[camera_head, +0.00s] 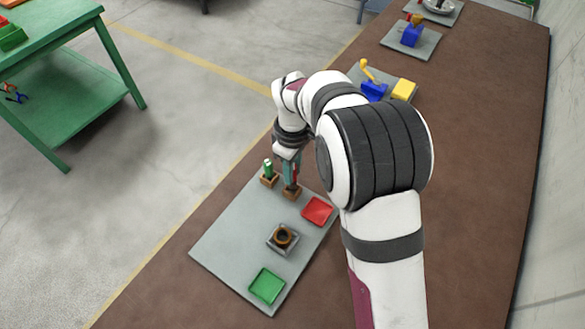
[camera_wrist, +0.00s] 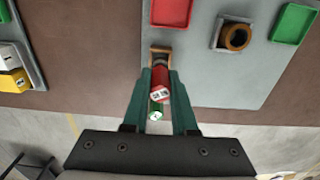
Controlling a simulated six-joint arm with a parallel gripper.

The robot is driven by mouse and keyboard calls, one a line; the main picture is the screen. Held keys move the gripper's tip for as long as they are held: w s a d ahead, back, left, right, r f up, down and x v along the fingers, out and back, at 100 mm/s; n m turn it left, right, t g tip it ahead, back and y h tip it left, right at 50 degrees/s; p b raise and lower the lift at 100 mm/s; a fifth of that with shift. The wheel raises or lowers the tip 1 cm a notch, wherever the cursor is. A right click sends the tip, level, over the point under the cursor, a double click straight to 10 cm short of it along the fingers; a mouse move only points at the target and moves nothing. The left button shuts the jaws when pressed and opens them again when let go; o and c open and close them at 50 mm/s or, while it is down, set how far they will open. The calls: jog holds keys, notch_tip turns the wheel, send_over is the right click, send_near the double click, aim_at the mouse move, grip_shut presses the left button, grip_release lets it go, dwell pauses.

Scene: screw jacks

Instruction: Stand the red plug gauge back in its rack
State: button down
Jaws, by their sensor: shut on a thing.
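The red plug gauge (camera_wrist: 161,85) is between the fingers of my gripper (camera_wrist: 160,73) in the wrist view, with a white label on its near end. Its far, grey end reaches the brown wooden rack (camera_wrist: 160,49); I cannot tell how deep it sits. In the head view my gripper (camera_head: 290,172) points down, shut, right above that rack (camera_head: 291,194), and mostly hides the gauge. A green plug gauge (camera_head: 268,167) stands upright in a second wooden rack (camera_head: 269,181), left of my gripper. It also shows between the finger bases in the wrist view (camera_wrist: 156,111).
The racks stand on a grey plate (camera_head: 232,243) on the brown bench. A red tray (camera_head: 318,210), a green tray (camera_head: 267,286) and a brown ring in a grey square holder (camera_head: 284,238) are also on it. Blue and yellow pieces (camera_head: 375,91) lie farther back.

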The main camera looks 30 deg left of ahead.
jog(key=shift+f, duration=2)
jog(key=c, duration=0.6)
grip_release()
jog(key=shift+r, duration=0.1)
notch_tip(320, 180, up, 16)
jog(key=shift+f, duration=0.2)
jog(key=shift+d, duration=0.1)
